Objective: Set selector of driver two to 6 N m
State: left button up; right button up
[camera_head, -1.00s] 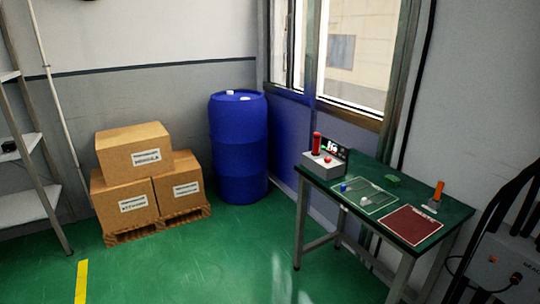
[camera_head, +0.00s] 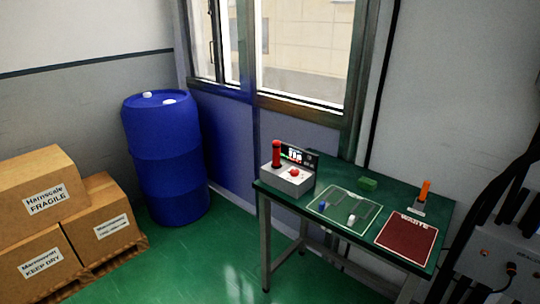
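A small green-topped table (camera_head: 318,224) stands right of centre against the wall under the window. On its left end is a grey box (camera_head: 287,181) with a red upright cylinder (camera_head: 276,153), a red button (camera_head: 294,172) and a small dark display panel (camera_head: 298,154) behind. On its right an orange-handled tool (camera_head: 424,190) stands upright in a small grey holder. I cannot tell which item is driver two, and no selector setting is readable. Neither of my grippers shows.
A blue barrel (camera_head: 165,160) and cardboard boxes (camera_head: 50,203) on a pallet stand left. Green floor between is clear.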

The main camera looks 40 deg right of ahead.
aim_at(295, 172)
jog(key=i, duration=1.95)
jog(key=z, duration=3.9)
